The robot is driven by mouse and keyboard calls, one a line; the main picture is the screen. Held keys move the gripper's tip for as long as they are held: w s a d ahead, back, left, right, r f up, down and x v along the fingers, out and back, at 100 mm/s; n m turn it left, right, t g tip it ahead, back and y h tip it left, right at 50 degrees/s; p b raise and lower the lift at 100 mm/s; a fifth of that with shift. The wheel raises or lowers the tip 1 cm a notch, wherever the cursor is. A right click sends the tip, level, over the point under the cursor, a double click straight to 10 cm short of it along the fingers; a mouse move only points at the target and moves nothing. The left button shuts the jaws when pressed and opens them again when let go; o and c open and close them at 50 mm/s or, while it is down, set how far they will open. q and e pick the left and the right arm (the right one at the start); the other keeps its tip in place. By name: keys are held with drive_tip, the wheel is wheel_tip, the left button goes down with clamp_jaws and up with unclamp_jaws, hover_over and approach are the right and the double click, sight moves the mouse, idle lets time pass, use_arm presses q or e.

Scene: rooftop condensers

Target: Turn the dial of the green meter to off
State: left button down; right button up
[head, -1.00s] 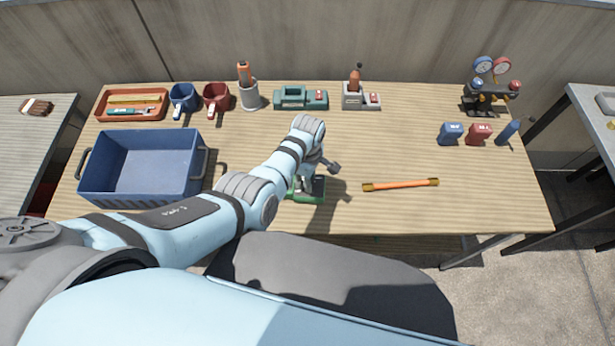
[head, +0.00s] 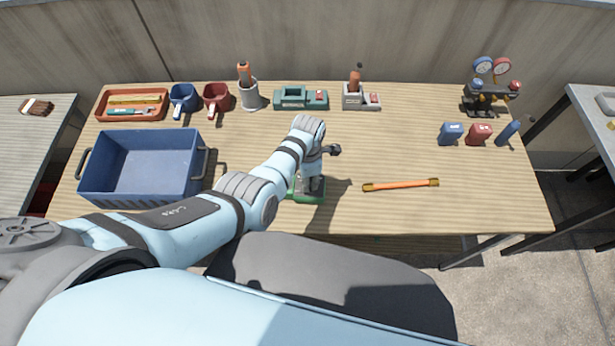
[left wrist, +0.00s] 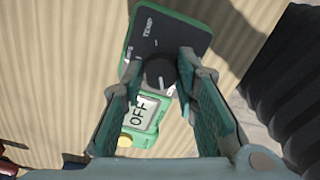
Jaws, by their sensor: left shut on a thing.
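The green meter (head: 304,196) lies on the wooden table near its front edge, partly hidden under my left arm. In the left wrist view its dark face (left wrist: 172,37) carries the word TEMP, and its display (left wrist: 141,113) reads OFF. A yellow button (left wrist: 125,141) sits beside the display. The round black dial (left wrist: 160,74) is between the two fingers of my left gripper (left wrist: 158,80), which is shut on it from above. The gripper also shows in the head view (head: 314,187). My right gripper is not in view.
A blue crate (head: 196,180) stands to the left.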

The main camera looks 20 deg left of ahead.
use_arm(q)
drive_tip(key=shift+n, duration=0.3)
drive_tip(key=c, duration=1.2)
unclamp_jaws()
drive_tip(key=shift+c, duration=0.2)
wheel_tip(320, 180, up, 12)
drive_tip(key=shift+s, duration=0.1)
